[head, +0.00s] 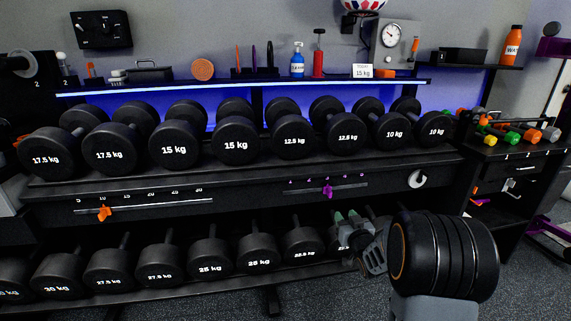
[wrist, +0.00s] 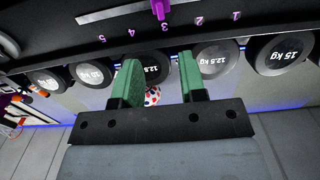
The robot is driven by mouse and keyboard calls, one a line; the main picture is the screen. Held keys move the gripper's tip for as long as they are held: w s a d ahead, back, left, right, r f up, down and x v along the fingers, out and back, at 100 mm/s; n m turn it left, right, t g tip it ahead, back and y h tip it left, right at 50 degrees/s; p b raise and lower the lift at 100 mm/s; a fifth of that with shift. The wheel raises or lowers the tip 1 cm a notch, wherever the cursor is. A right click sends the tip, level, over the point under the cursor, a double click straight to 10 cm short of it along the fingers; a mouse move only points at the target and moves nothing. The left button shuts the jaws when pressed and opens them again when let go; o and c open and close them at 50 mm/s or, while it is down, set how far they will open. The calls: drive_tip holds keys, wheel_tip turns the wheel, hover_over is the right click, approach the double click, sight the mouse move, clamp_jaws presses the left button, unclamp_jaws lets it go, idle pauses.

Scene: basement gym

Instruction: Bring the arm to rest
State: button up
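My gripper (head: 347,216) is in front of the lower part of the dumbbell rack, at the right of centre in the head view. Its green fingertips point up and away from me. In the wrist view my gripper (wrist: 161,80) has its two green fingers well apart, with nothing held between them. The wrist view is upside down and shows the purple slider (wrist: 158,9) and the upper dumbbells beyond the fingers. My arm's dark rounded link hides part of the rack's lower right.
The dumbbell rack (head: 250,184) fills the middle. The purple slider (head: 328,191) and an orange slider (head: 104,213) sit on its front rail. A shelf (head: 200,87) above holds bottles. A dark cabinet (head: 507,190) stands at right. Bare floor shows at lower right.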

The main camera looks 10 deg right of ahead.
drive_tip(key=s+a+r+m+g+h+p, duration=0.1)
drive_tip(key=s+a+r+g+p, duration=0.15)
drive_tip(key=s+r+p, duration=0.5)
drive_tip(key=s+a+r+g+h+p, duration=0.15)
drive_tip(key=r+g+p, duration=0.25)
drive_tip(key=r+p, duration=0.8)
drive_tip(key=s+a+r+g+y+p, duration=0.1)
drive_tip(key=s+a+r+g+p, duration=0.3)
drive_tip(key=s, duration=0.5)
drive_tip(key=s+a+r+g+y+p, duration=0.1)
drive_tip(key=s+a+r+g+p, duration=0.2)
drive_tip(key=s+r+p, duration=0.5)
wheel_tip(320, 180, up, 2)
drive_tip(key=shift+s+a+r+n+g+p, duration=0.2)
drive_tip(key=shift+s+a+n+g+p, duration=0.2)
drive_tip(key=shift+s, duration=0.25)
